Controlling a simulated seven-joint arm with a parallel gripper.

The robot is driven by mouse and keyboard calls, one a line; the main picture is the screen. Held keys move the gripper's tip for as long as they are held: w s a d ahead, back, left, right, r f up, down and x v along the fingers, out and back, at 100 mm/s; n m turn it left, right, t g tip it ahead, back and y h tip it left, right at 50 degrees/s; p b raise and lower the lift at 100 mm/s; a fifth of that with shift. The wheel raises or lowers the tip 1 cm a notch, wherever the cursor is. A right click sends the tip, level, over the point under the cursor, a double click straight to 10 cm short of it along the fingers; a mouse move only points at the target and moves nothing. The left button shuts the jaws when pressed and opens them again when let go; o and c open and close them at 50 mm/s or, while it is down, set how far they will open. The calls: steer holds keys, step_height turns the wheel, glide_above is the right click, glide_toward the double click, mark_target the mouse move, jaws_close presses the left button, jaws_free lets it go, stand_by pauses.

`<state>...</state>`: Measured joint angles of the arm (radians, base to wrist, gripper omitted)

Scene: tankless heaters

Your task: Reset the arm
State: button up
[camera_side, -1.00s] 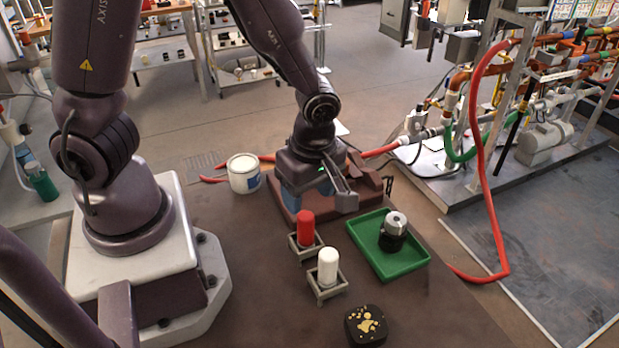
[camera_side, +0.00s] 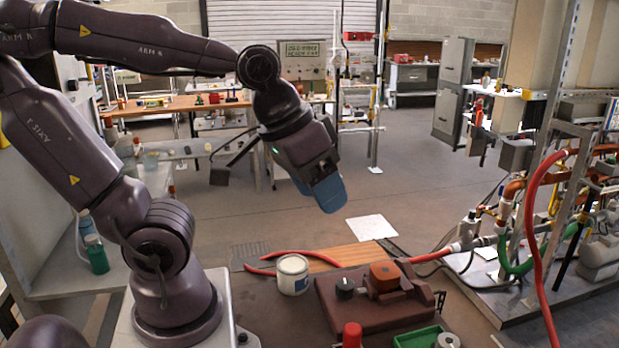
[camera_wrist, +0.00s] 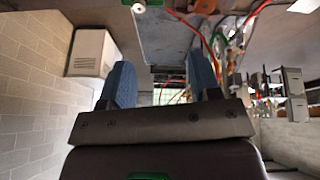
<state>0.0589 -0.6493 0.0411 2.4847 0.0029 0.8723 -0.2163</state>
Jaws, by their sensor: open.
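My gripper (camera_side: 325,190) hangs in the air above the far side of the bench in the side view, tilted down to the right. Its blue fingers look empty. In the wrist view the two blue fingers of my gripper (camera_wrist: 160,80) stand well apart with nothing between them. My arm is raised and bent, clear of the bench items.
A brown fixture (camera_side: 370,310) with a dark knob (camera_side: 345,288) and an orange-brown block (camera_side: 384,277) lies below my gripper. A white can (camera_side: 292,275), red cylinder (camera_side: 352,335) and green tray (camera_side: 415,338) are near it. Pipework with a red hose (camera_side: 537,235) stands right.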

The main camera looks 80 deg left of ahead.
steer(key=shift+s+a+r+m+t, duration=0.25)
steer(key=shift+s+r+m, duration=0.4)
steer(key=shift+m, duration=0.45)
stand_by(0.4)
